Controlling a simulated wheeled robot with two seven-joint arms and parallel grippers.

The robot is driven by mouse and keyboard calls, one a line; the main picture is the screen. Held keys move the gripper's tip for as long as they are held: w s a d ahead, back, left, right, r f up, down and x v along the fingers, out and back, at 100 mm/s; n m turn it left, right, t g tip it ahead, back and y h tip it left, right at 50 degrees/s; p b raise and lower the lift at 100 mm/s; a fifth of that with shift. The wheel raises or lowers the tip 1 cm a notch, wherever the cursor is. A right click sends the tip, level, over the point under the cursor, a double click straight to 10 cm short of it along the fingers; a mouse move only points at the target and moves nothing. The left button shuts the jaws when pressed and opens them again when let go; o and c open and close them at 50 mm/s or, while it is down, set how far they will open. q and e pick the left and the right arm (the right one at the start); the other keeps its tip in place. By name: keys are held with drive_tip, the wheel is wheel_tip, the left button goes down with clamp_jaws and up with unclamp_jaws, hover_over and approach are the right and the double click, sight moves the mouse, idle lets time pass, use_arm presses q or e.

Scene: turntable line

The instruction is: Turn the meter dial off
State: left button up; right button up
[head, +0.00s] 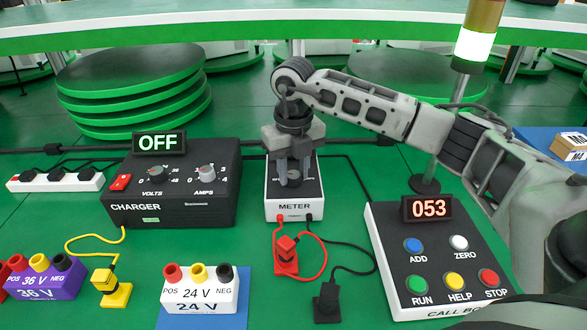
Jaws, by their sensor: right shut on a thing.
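The meter (296,209) is a white and black box in the middle of the green table, with its label facing me. Red and black leads come from its front. My right gripper (294,176) reaches in from the right and points down over the top of the meter. Its fingers are shut on the meter's dial (294,175), which is mostly hidden between them, so I cannot read its setting. My left gripper is not in view.
The charger (170,196) stands left of the meter, with an OFF display (158,143). The call box (440,260) stands on the right, its display reading 053. Red (286,258) and black (326,303) plugs lie in front. A 24 V battery (199,291) and purple 36 V battery (42,280) sit front left.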

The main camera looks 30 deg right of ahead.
sight(294, 175)
idle(0.3)
drive_tip(key=o, duration=1)
drive_tip(key=shift+c, duration=0.2)
drive_tip(key=shift+r, duration=0.1)
wheel_tip(294, 175, up, 16)
drive_tip(key=p, duration=0.1)
